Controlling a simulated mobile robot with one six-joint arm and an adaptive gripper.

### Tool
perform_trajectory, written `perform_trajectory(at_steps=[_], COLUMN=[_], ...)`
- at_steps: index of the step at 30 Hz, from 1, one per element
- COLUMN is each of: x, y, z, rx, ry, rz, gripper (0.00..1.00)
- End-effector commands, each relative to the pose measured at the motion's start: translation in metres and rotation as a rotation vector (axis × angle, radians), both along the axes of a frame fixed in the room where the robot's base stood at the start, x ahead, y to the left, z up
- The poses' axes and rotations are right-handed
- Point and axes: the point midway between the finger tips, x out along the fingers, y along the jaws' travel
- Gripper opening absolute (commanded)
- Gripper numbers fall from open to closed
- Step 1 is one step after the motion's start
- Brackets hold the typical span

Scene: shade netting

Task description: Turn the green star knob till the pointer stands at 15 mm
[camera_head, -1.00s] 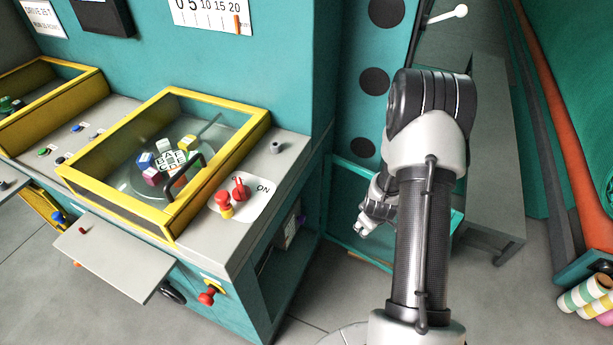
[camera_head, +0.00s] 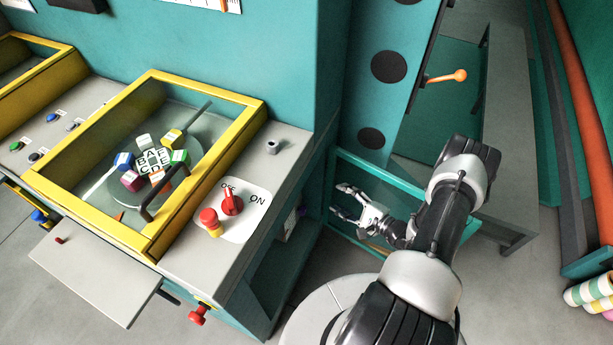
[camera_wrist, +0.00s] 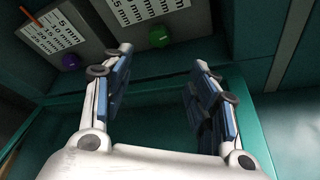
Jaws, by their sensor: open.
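The green knob (camera_wrist: 158,37) shows in the wrist view, below a white scale plate (camera_wrist: 148,8) marked in mm. It is small and dim there, so its star shape is not clear. No pointer is visible on the part of that plate in view. My gripper (camera_wrist: 162,62) is open and empty, its two fingers apart, with the green knob beyond the gap between them. In the head view my gripper (camera_head: 339,201) is at the teal-framed opening below the dotted panel. The knob and its scale are hidden in that view.
In the wrist view a purple knob (camera_wrist: 70,61) sits left, under another mm scale (camera_wrist: 48,30) with an orange pointer (camera_wrist: 28,14). The teal frame (camera_head: 380,180) surrounds my gripper. The yellow-framed cabinet (camera_head: 150,160) and red switch (camera_head: 231,200) stand left.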

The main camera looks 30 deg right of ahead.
Motion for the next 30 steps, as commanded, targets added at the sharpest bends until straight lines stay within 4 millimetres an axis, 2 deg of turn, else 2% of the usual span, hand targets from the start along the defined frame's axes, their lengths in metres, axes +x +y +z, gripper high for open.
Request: perform_trajectory(at_steps=[18, 24, 30], x=[0.119, 0.141, 0.147], y=[0.044, 0.050, 0.051], z=[-0.029, -0.033, -0.033], rx=[-0.002, -0.001, -0.001], ry=[0.001, 0.002, 0.003], rz=[0.010, 0.006, 0.005], gripper=[0.54, 0.54, 0.54])
